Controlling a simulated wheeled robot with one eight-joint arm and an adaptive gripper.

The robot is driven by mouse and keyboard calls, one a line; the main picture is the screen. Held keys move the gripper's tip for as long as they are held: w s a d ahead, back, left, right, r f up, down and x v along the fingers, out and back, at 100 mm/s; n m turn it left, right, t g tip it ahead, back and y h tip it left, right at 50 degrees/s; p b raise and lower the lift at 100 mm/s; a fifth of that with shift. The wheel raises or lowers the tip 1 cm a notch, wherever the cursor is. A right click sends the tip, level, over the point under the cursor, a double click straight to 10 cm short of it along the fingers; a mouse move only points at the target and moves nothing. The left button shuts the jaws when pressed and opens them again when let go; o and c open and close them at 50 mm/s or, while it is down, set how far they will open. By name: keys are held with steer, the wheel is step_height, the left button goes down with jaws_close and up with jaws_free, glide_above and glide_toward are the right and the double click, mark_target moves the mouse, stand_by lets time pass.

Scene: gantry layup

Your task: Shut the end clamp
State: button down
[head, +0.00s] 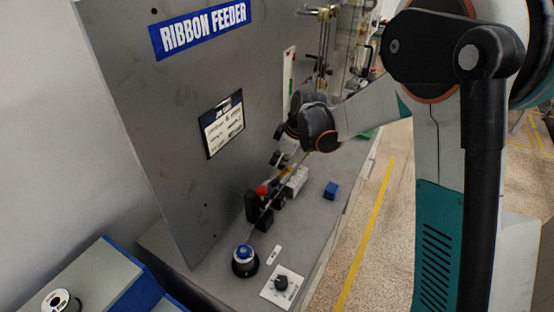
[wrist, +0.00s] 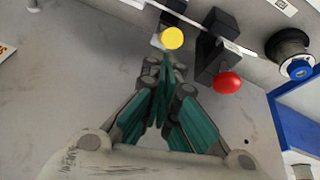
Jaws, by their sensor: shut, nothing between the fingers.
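One block (wrist: 215,60) carries a red knob (wrist: 227,82), which also shows in the head view (head: 262,190). My gripper (wrist: 164,62) is shut and empty. Its fingertips appear right by the yellow knob in the wrist view; I cannot tell whether they touch it. The red knob is to their right.
A thin strip (wrist: 240,48) runs by the blocks toward a black spool with a blue hub (head: 243,258). The upright ribbon feeder panel (head: 180,120) stands close behind.

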steer(key=shift+d, duration=0.1)
steer(key=shift+s+d+f+t+y+b, duration=0.6)
steer(key=shift+d+b, duration=0.25)
steer(key=shift+b, duration=0.35)
steer(key=s+d+f+t+y+b, duration=0.1)
steer(key=s+d+f+b, duration=0.1)
steer(key=f+b, duration=0.3)
steer(key=s+d+f+t+y+b, duration=0.1)
steer(key=s+d+f+y+b, duration=0.1)
steer(key=d+f+b, duration=0.2)
steer(key=f+b, duration=0.1)
steer(key=b, duration=0.2)
steer(key=shift+s+d+f+y, duration=0.15)
steer(key=shift+s+d+y, duration=0.15)
steer(key=shift+s+d, duration=0.1)
steer(key=shift+s+f, duration=0.1)
